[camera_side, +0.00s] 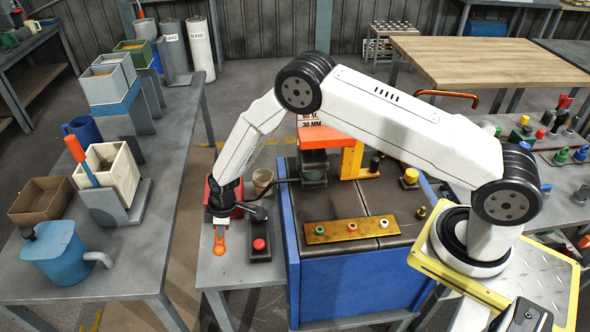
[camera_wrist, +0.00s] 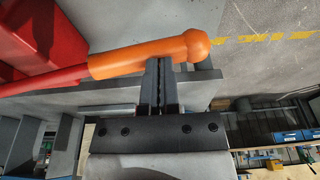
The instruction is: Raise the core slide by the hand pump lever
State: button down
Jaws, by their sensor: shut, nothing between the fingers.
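The hand pump lever shows as an orange grip (camera_side: 219,241) below my gripper in the side view. In the wrist view the orange grip (camera_wrist: 145,54) has a rounded end and joins a red rod (camera_wrist: 45,81). My gripper (camera_side: 221,218) is shut and empty; in the wrist view its fingertips (camera_wrist: 160,66) meet the grip's edge. I cannot tell whether they press on it. The red pump body (camera_side: 218,196) is partly hidden behind my wrist. A scale marked 30 MM (camera_side: 312,125) stands by an orange bracket (camera_side: 352,155). I cannot clearly make out the core slide.
A small box with a red button (camera_side: 260,245) stands right of the lever. A blue machine (camera_side: 350,282) with a brass button panel (camera_side: 352,230) fills the middle. A beige cup (camera_side: 263,181) stands behind. A bench with bins (camera_side: 112,172) is at left, across a floor gap.

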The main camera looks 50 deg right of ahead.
jog(key=s+a+v, duration=0.1)
jog(key=a+v, duration=0.1)
jog(key=v, duration=1)
jog(key=shift+s+d+r, duration=0.15)
jog(key=shift+d+r, duration=0.15)
jog(key=shift+r, duration=0.2)
dwell(0.4)
jog(key=s+d+r+m, duration=0.3)
jog(key=s+d+r, duration=0.1)
jog(key=s, duration=0.2)
jog(key=s+d+r+m+h, duration=0.1)
jog(key=s+d+r+m, duration=0.2)
jog(key=s+d, duration=0.2)
jog(key=s+d+r+m+t, duration=0.1)
jog(key=s+d+r+m, duration=0.2)
jog(key=s, duration=0.6)
jog(key=shift+s+d+r+h, duration=0.25)
jog(key=shift+d+r+h, duration=0.15)
jog(key=shift+d+r, duration=0.4)
